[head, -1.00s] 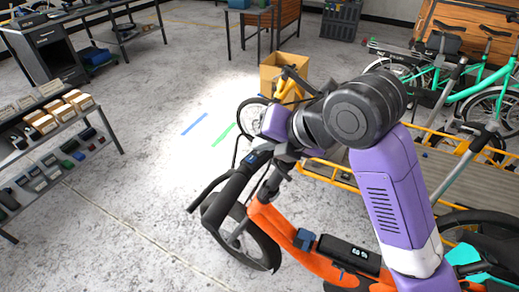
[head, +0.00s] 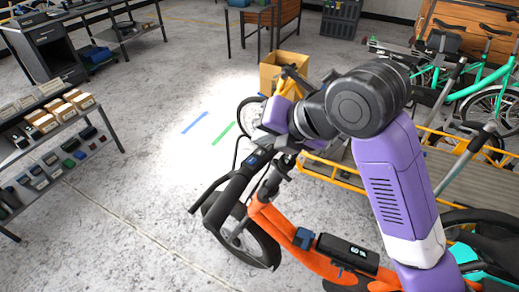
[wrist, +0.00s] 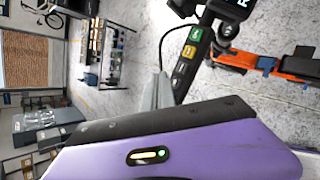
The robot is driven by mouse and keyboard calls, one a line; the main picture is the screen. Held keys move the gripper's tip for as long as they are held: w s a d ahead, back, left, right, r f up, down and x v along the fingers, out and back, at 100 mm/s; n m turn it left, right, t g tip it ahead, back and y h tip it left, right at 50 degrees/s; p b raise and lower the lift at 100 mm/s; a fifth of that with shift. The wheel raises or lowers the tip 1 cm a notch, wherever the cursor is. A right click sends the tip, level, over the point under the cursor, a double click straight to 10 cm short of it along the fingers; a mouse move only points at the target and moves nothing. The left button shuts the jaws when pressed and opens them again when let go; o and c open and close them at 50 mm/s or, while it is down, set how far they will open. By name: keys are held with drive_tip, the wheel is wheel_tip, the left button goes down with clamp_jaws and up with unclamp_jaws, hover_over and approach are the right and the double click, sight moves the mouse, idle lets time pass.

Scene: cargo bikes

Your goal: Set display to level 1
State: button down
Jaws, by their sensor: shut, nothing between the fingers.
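The orange cargo bike (head: 270,222) stands in front of me with its black handlebar (head: 218,198) toward the left. A small dark display unit (head: 254,162) sits on the handlebar. In the wrist view its button pad (wrist: 191,58) shows green, yellow and orange buttons, and its screen (wrist: 236,6) is cut off by the top edge. My gripper (head: 283,160) is right beside the display unit in the head view. In the wrist view its grey fingers (wrist: 162,90) are together and empty, close to the lower end of the button pad. Whether they touch it I cannot tell.
A battery unit (head: 347,252) on the orange frame reads about 60 %. A yellow cargo bike (head: 345,178) stands behind and a teal bike (head: 478,95) at right. A shelf rack (head: 55,138) stands at left. The floor between is clear.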

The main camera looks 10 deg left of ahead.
sight(263, 154)
wheel_tip(263, 154, up, 4)
drive_tip(key=shift+w+r+p, duration=0.1)
drive_tip(key=shift+p, duration=1)
